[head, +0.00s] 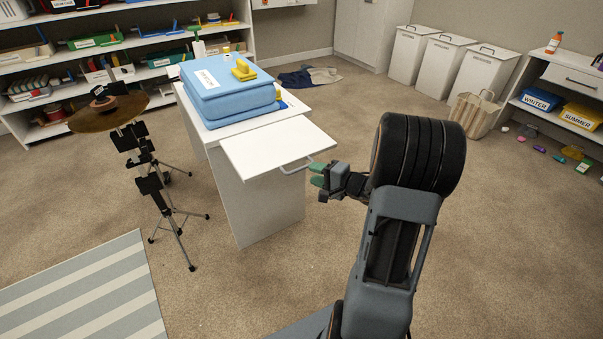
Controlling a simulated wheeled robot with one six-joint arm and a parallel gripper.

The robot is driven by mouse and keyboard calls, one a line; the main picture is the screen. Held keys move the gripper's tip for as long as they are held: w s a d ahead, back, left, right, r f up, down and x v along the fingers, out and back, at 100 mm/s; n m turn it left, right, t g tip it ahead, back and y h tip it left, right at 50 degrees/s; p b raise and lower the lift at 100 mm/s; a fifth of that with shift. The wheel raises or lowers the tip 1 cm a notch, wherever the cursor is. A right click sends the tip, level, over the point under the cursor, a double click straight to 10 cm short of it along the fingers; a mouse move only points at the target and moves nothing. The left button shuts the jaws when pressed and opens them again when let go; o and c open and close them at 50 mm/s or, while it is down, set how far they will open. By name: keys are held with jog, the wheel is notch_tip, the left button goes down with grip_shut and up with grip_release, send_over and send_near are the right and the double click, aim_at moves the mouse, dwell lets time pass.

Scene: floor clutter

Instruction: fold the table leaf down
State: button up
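The white table leaf (272,146) stands out level from the near end of a white table (205,125). A grey bar handle (296,168) is fixed at the leaf's near right edge. My gripper (315,174) is just right of the handle, its green fingertips pointing left. The fingertips look a little apart, with nothing seen between them. They appear close to the handle's right end; whether they touch it I cannot tell. The underside of the leaf and any support are hidden.
Blue folded bedding (228,95) with a yellow item (244,70) on top sits on the table. A cymbal stand (160,185) stands left of it. A striped rug (85,295) lies front left. Bare carpet surrounds the table's near end. Bins (440,65) stand at the back right.

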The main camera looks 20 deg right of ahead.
aim_at(303, 169)
jog(key=shift+b+x, duration=0.8)
jog(key=shift+x, duration=2.25)
grip_shut()
jog(key=shift+d, duration=0.15)
